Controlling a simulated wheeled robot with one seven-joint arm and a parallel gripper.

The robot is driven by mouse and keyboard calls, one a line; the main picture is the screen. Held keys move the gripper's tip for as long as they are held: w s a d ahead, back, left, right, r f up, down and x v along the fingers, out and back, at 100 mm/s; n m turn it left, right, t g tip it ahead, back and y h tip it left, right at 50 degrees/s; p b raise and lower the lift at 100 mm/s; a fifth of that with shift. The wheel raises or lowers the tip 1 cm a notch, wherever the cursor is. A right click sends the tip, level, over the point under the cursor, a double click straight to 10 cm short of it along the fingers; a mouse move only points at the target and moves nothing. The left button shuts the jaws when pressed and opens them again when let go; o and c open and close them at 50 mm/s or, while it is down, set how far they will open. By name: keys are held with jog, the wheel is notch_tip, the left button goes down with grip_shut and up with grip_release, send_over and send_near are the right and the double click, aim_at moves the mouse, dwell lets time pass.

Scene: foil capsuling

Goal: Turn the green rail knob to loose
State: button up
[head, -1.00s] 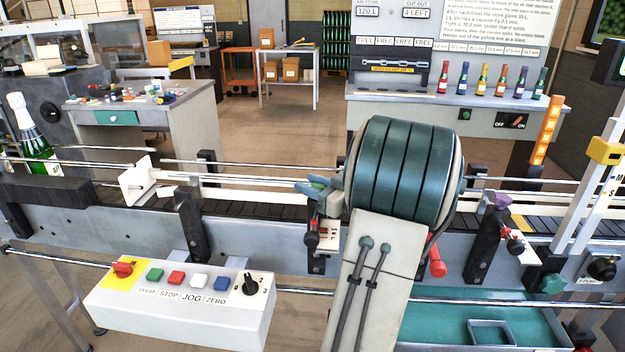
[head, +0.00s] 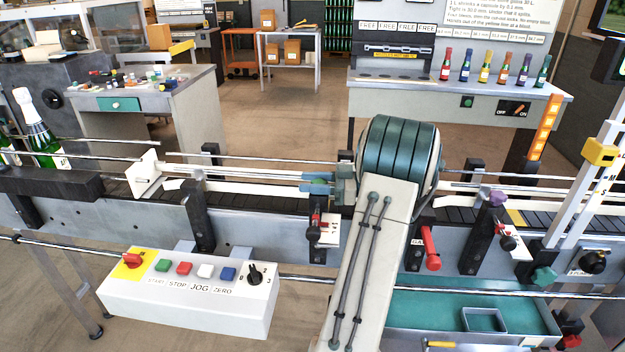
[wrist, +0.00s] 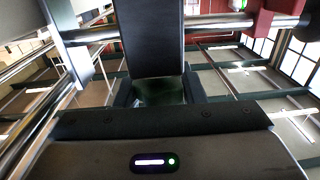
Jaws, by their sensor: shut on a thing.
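The green rail knob (head: 319,182) sits on top of a dark post bracket at the conveyor's near guide rail, left of my big teal wrist drum in the head view. My gripper (head: 315,182) reaches it from the right, with its blue fingertips on either side of the knob, shut on it. In the wrist view, a dim green patch (wrist: 160,91) shows between the two dark fingers of my gripper (wrist: 158,93), below a dark post. Most of the knob is hidden by the fingers, and its marking cannot be read.
A red-handled clamp (head: 315,222) sits just below the knob on the same bracket. A purple knob (head: 497,198) is further right along the conveyor. A white button box (head: 190,305) stands in front. A foil-topped bottle (head: 38,135) is at the far left.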

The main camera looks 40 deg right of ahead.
dwell(0.3)
jog(key=o, duration=1)
jog(key=b+v, duration=0.1)
jog(key=v, duration=1.1)
jog(key=shift+b, duration=0.3)
jog(key=shift+w, duration=0.1)
